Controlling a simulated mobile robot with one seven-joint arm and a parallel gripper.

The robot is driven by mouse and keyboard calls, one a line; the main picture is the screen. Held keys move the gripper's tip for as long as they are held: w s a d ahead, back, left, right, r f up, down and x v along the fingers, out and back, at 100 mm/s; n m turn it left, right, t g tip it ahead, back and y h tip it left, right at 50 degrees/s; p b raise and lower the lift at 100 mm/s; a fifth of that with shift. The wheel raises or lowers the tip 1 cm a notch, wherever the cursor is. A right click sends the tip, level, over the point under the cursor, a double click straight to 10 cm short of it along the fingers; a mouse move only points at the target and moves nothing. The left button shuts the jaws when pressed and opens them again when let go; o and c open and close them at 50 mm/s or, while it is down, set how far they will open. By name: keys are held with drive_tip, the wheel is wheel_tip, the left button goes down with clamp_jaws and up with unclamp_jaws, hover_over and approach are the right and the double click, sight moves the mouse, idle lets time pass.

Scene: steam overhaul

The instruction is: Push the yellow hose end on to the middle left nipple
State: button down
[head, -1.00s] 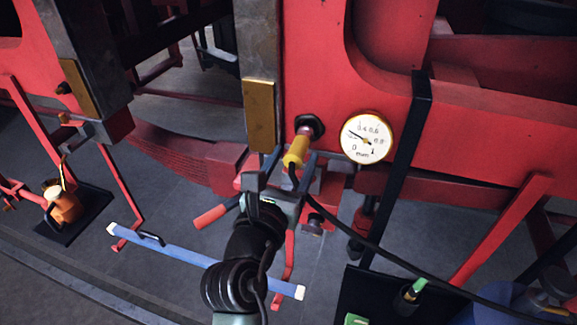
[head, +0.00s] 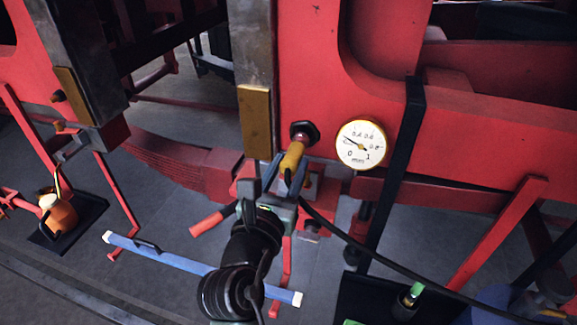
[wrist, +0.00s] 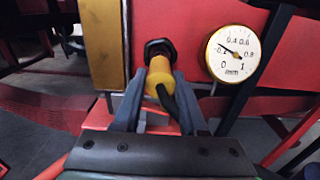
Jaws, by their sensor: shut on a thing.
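The yellow hose end (head: 292,157) is held between the two fingers of my gripper (head: 284,176), and it also shows in the wrist view (wrist: 160,78). Its black hose (head: 345,236) runs off to the lower right. The far end of the yellow piece points at a dark nipple fitting (head: 304,132) on the red frame. In the wrist view the fitting (wrist: 158,47) is directly behind the hose end. They look close or touching; I cannot tell whether the hose end is over the nipple.
A round dial gauge (head: 361,144) is right of the fitting. A brass plate (head: 255,122) is to its left. A black bar (head: 398,170) slants down right of the gauge. A blue bar (head: 190,264) with white ends lies below. An orange pot (head: 62,217) stands far left.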

drive_tip(key=shift+s, duration=0.1)
drive_tip(key=shift+p+v, duration=0.6)
drive_tip(key=shift+v, duration=2.05)
